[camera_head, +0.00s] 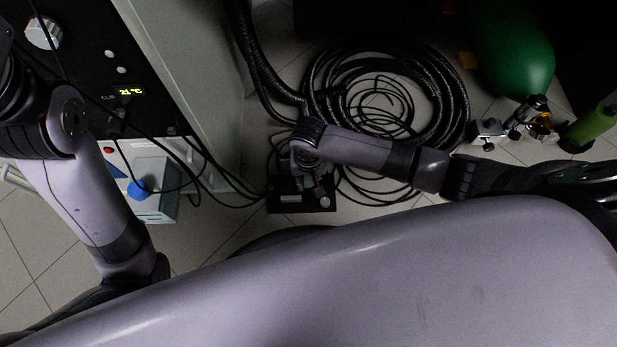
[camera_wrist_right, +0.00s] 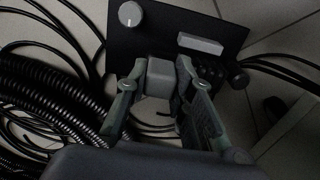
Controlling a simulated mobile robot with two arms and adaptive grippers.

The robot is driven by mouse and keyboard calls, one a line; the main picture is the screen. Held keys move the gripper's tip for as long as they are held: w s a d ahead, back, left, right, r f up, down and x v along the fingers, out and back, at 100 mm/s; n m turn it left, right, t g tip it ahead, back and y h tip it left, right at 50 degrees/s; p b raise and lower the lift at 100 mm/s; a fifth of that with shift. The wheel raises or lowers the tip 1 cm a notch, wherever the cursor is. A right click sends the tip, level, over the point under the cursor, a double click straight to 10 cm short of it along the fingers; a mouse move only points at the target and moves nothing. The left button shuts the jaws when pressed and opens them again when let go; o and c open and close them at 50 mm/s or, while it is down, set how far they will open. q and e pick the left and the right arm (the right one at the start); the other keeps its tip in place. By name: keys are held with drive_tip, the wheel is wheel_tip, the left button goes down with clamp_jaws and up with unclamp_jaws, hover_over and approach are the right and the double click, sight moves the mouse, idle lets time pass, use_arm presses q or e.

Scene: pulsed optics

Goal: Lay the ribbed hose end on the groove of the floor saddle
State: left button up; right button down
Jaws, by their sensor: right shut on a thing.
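My right gripper (camera_head: 318,184) is over a black plate (camera_head: 285,208) on the floor. In the right wrist view its two fingers (camera_wrist_right: 160,92) are shut on a small grey block, whose pale face (camera_wrist_right: 160,76) shows between them. I cannot tell whether this block is the hose end or part of the plate. The plate (camera_wrist_right: 150,42) carries a round knob (camera_wrist_right: 131,14) and a pale bar (camera_wrist_right: 200,43); the floor saddle's groove cannot be made out. Thick ribbed hose (camera_wrist_right: 45,95) lies left of the fingers. My left gripper is not in view.
A large coil of black hose (camera_head: 455,95) lies on the tiles beyond my right forearm. A green cylinder (camera_head: 515,50) and a small green bottle (camera_head: 592,125) stand at upper right. A cabinet (camera_head: 190,65) with trailing cables is at left.

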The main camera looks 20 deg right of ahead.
drive_tip(key=shift+f, duration=1.7)
drive_tip(key=shift+f, duration=0.35)
drive_tip(key=c, duration=1.3)
unclamp_jaws()
